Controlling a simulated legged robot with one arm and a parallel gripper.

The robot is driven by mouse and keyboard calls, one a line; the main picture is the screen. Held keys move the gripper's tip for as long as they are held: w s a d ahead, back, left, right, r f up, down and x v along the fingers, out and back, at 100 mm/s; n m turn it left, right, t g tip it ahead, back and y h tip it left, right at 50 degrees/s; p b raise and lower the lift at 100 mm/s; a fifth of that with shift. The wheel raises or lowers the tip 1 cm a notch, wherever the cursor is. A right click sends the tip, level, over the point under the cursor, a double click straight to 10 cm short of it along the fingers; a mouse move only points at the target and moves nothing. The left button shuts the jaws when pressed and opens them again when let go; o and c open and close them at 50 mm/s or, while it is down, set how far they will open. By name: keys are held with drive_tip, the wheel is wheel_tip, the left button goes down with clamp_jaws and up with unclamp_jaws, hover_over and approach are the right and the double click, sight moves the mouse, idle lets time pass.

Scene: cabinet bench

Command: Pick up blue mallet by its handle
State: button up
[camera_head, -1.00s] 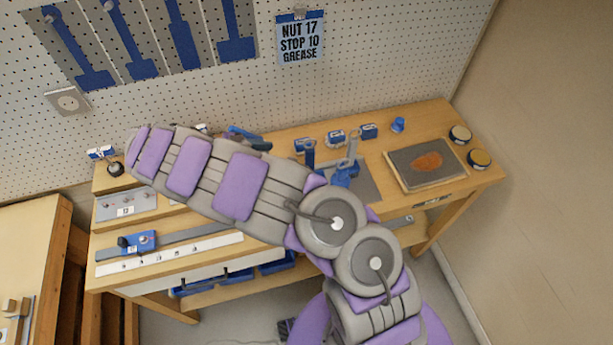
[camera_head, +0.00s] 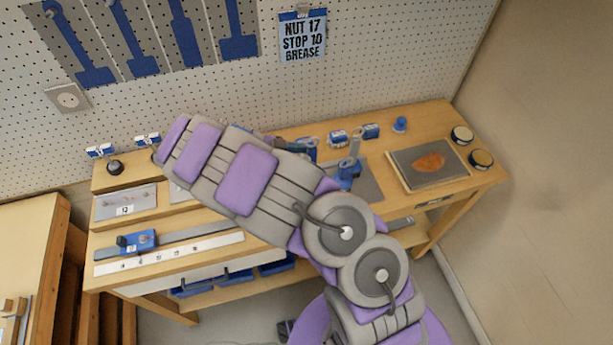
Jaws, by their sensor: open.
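I cannot pick out the blue mallet with certainty. A blue piece with a grey upright part (camera_head: 349,174) stands on the bench just right of my arm, and I cannot tell whether it is the mallet. Another blue item (camera_head: 309,146) shows partly behind my arm. My forearm crosses the left and middle of the bench and hides what lies behind it. A small dark part that looks like my gripper (camera_head: 289,146) shows just above the forearm, over the back of the bench. It is open, its fingertips are mostly hidden, and nothing shows held in it.
The wooden bench (camera_head: 425,119) stands against a pegboard wall. A framed board with an orange-brown patch (camera_head: 428,162) and two round-topped knobs (camera_head: 462,135) are at its right. Small blue blocks line the back. A blue slider on a rail (camera_head: 138,241) is at front left.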

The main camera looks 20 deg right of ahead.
drive_tip(key=shift+d, duration=0.9)
drive_tip(key=shift+a, duration=0.3)
drive_tip(key=c, duration=0.3)
drive_tip(key=shift+d, duration=0.1)
drive_tip(key=c, duration=0.6)
clamp_jaws()
